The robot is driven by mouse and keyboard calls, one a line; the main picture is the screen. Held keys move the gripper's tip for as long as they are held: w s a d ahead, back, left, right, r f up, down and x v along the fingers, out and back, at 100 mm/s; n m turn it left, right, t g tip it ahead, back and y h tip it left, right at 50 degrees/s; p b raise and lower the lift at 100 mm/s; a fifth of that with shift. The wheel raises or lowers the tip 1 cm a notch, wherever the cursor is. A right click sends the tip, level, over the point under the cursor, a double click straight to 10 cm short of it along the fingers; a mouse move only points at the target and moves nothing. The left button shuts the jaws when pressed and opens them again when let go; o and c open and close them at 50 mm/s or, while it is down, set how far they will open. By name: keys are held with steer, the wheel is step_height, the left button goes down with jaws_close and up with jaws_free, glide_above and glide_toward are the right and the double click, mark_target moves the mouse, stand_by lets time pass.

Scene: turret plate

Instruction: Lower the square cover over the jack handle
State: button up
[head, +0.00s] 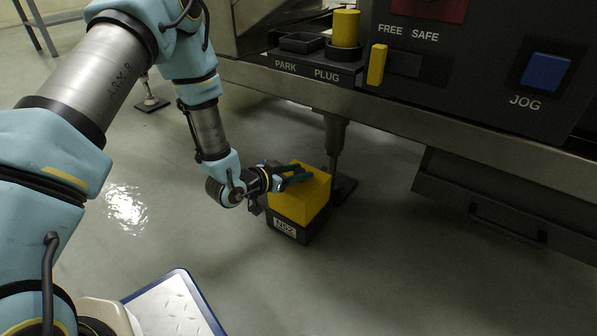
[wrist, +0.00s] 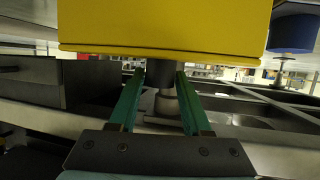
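The yellow square cover (head: 300,205) is above a black box-like base (head: 289,230) with a white label. I cannot tell whether they touch. My gripper (head: 305,172) reaches in from the left, its green fingers lying across the cover's top. In the wrist view the cover (wrist: 165,28) fills the upper middle, and my fingertips (wrist: 160,72) end at its edge. The fingers are apart. A dark piece shows between the tips, but I cannot tell whether they grip it or it is behind. No jack handle is visible.
A bench leg (head: 333,140) stands close behind the cover. The control bench overhangs it, with a yellow cylinder (head: 346,28), a yellow tab (head: 377,65) and a blue JOG button (head: 545,72). A drawer (head: 510,205) is at right. The floor in front is clear.

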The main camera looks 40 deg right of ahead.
steer(key=o, duration=0.4)
steer(key=shift+a, duration=0.1)
steer(key=shift+p+v, duration=2.4)
steer(key=shift+v, duration=2.95)
